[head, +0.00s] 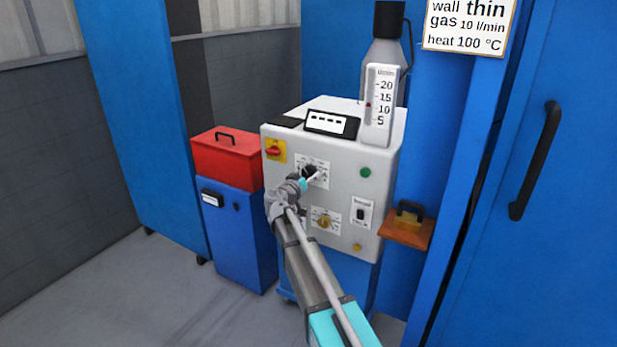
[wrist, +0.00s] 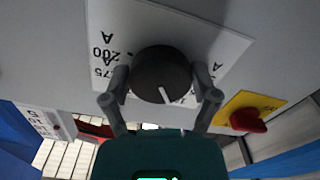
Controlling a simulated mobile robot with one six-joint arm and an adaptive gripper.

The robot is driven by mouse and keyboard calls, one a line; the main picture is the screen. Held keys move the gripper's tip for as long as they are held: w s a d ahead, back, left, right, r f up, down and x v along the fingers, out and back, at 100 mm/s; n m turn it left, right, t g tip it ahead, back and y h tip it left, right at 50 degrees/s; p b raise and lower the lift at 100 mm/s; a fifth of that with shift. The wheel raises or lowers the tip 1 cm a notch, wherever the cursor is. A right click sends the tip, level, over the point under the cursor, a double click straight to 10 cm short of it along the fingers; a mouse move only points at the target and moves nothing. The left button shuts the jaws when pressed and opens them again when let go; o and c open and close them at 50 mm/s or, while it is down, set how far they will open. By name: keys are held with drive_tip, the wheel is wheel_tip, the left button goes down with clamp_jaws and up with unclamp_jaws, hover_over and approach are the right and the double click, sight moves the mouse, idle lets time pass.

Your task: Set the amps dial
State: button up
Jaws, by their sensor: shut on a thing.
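The amps dial is a round black knob (wrist: 162,74) with a white pointer line, on a white scale plate (wrist: 215,40) on the grey machine front. In the wrist view the line points down and slightly right. The scale looks upside down there, with 200 A and 175 A readable at the left; other marks are cut off or hidden. My gripper (wrist: 163,95) has one finger on each side of the knob and is shut on it. In the head view my gripper (head: 307,180) covers much of the dial plate (head: 325,168).
The grey machine (head: 385,165) also carries a red switch on yellow (head: 273,150), a brass knob (head: 323,220), a toggle switch (head: 361,214) and a gas gauge (head: 378,105). A sign (head: 468,27) reads wall thin, gas 10 l/min, heat 100 °C. A red box (head: 226,160) stands left.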

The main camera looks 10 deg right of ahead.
drive_tip(key=shift+n, duration=0.5)
drive_tip(key=n, duration=0.5)
drive_tip(key=shift+r+n, duration=0.1)
drive_tip(key=shift+n, duration=0.3)
drive_tip(key=o, duration=1)
drive_tip(key=shift+s, duration=0.1)
drive_tip(key=v, duration=1.2)
drive_tip(key=shift+d, duration=0.1)
